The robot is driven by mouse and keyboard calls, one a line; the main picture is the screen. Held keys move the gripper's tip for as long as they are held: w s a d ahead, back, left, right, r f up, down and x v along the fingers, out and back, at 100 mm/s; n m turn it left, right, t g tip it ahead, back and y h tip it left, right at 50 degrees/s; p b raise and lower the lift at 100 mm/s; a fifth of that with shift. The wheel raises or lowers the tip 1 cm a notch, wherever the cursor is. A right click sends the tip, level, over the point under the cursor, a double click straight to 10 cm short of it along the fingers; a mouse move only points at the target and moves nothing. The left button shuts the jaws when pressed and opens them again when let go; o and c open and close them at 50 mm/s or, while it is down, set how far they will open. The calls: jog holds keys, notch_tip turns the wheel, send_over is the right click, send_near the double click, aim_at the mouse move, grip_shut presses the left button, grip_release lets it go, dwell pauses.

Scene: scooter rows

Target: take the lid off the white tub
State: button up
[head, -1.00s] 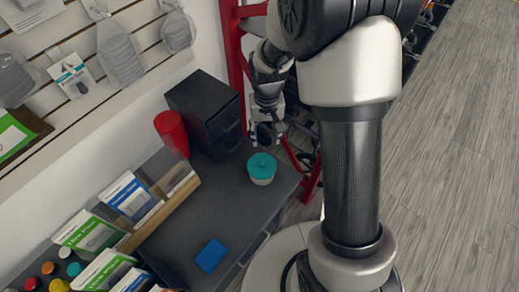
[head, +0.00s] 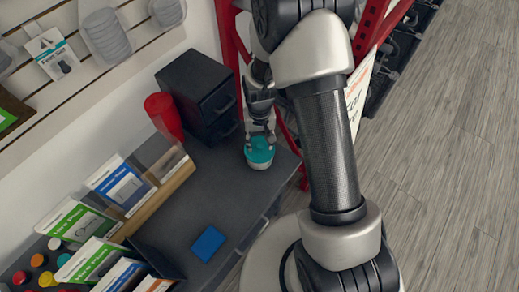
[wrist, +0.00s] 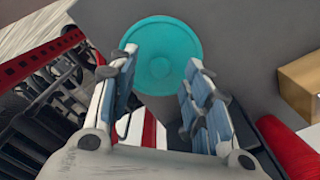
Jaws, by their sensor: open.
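The white tub (head: 260,164) stands on the dark counter near its back right corner. A round teal lid (head: 260,150) with a small raised knob covers it. In the wrist view the lid (wrist: 162,58) shows from above, beyond and between the fingertips, with the white body hidden beneath it. My gripper (head: 260,136) is directly above the lid, pointing down. In the wrist view its two fingers (wrist: 158,75) are apart, with nothing held between them. Whether the fingertips touch the lid cannot be told.
A black drawer unit (head: 196,95) and a red cup (head: 163,116) stand left of the tub. A blue box (head: 208,243) lies nearer the front. Boxed goods fill a rack (head: 165,190) at left. A red frame (head: 226,30) rises behind. The middle counter is clear.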

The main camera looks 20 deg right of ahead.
notch_tip(320, 180, down, 2)
jog(key=shift+f, duration=0.2)
jog(key=shift+r, duration=0.1)
jog(key=shift+c, duration=0.4)
jog(key=c, duration=0.8)
